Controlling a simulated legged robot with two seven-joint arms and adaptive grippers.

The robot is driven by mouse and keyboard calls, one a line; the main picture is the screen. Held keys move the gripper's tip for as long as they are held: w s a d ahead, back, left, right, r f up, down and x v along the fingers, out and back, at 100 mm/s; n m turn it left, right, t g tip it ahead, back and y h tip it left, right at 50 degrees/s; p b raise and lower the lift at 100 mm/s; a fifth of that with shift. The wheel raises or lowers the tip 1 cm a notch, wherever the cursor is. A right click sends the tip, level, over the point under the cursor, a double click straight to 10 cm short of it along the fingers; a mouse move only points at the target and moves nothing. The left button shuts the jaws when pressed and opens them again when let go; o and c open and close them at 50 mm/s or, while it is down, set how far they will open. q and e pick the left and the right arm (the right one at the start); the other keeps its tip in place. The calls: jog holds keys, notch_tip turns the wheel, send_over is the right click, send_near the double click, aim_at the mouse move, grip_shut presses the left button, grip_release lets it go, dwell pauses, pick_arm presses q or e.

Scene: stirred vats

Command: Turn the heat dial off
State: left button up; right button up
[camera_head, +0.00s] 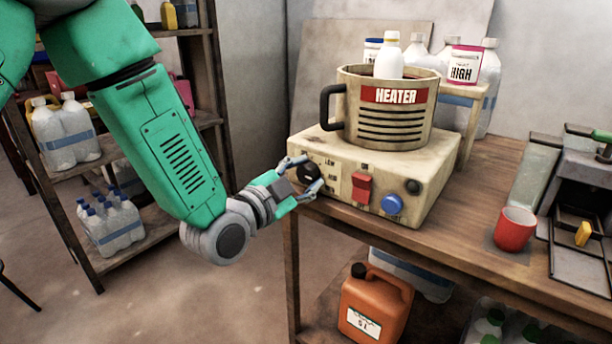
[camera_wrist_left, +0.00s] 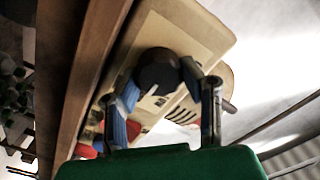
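The heat dial (camera_head: 307,173) is a round black knob on the front of the cream heater box (camera_head: 340,160), with small lettering around it. My left gripper (camera_head: 303,175) is at the dial, with one finger above it and the other below right. In the left wrist view the dial (camera_wrist_left: 157,72) shows between the two spread fingertips (camera_wrist_left: 160,84). The gripper looks open around it; firm contact cannot be made out. The fingers partly hide the dial and its markings. My right gripper is not in view.
A red switch (camera_head: 362,187), a blue button (camera_head: 392,204) and a small black knob (camera_head: 413,186) sit right of the dial. The heater pot (camera_head: 392,120) holds a white bottle (camera_head: 389,62). A red cup (camera_head: 514,229) stands on the wooden table (camera_head: 470,240). Shelves stand left.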

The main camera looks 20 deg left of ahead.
pick_arm(q)
jog(key=shift+f, duration=0.15)
jog(key=shift+c, duration=0.5)
jog(key=shift+s+n, duration=0.1)
jog(key=shift+n, duration=0.2)
jog(key=n+p, duration=0.1)
jog(key=n, duration=0.2)
jog(key=shift+a, duration=0.1)
jog(key=n+p, duration=0.2)
jog(key=n, duration=0.3)
jog(key=shift+a+f+n, duration=0.1)
jog(key=shift+f+n, duration=0.05)
jog(key=shift+n, duration=0.25)
jog(key=n+p, duration=0.1)
jog(key=n, duration=0.3)
jog(key=shift+n, duration=0.3)
jog(key=shift+f+n, duration=0.1)
jog(key=shift+n, duration=1.8)
